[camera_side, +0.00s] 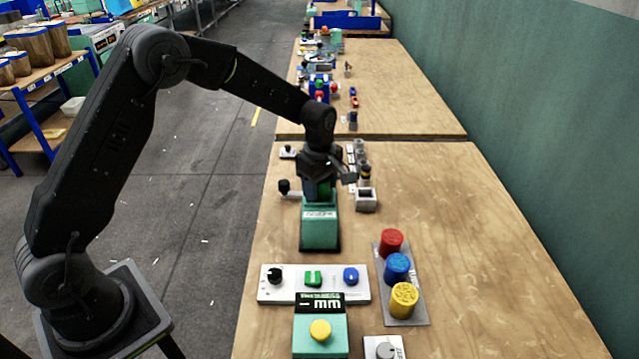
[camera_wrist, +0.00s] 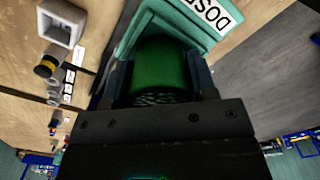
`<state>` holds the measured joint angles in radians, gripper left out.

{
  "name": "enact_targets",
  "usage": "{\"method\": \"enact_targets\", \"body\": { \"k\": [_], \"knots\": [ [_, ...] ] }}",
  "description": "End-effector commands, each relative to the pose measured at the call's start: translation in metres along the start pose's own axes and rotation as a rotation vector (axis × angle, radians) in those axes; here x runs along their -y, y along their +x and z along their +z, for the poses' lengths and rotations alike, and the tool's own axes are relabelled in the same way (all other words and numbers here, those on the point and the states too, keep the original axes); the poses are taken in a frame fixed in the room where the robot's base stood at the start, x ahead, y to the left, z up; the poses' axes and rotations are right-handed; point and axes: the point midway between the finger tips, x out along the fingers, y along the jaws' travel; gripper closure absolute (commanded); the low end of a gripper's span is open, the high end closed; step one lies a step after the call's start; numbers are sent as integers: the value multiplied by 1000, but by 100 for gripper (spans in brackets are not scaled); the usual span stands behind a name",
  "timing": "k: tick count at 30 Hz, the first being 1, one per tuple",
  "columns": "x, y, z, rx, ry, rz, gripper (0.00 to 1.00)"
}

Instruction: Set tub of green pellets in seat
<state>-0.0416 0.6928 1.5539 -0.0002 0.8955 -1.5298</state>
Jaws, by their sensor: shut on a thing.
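My gripper (camera_side: 320,186) is shut on the tub of green pellets (camera_wrist: 163,68), with a finger on each side of it in the wrist view. In the side view only a small part of the green tub (camera_side: 323,187) shows between the fingers. The tub is at the far end of a green machine (camera_side: 320,222) with a white label, which also shows in the wrist view (camera_wrist: 185,22). The seat cannot be made out, and whether the tub touches the machine is hidden.
A grey tray (camera_side: 388,305) at the right carries red, blue and yellow tubs. A white control panel (camera_side: 296,289) and a green display box (camera_side: 320,335) stand nearer. A grey square holder (camera_side: 366,199) is right of my gripper. The right side of the table is clear.

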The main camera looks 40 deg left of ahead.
Motion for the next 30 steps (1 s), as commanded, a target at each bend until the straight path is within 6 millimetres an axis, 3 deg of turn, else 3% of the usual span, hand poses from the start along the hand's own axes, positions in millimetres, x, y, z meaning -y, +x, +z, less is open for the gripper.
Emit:
{"method": "enact_targets", "body": {
  "k": [10, 19, 23, 30],
  "knots": [
    [0, 0, 0, 0, 0, 1, 18],
    [0, -4, 0, 0, 0, 2, 18],
    [-1, -20, 0, 0, 0, 6, 18],
    [-1, -73, 0, 0, 0, 6, 18]
  ]
}}
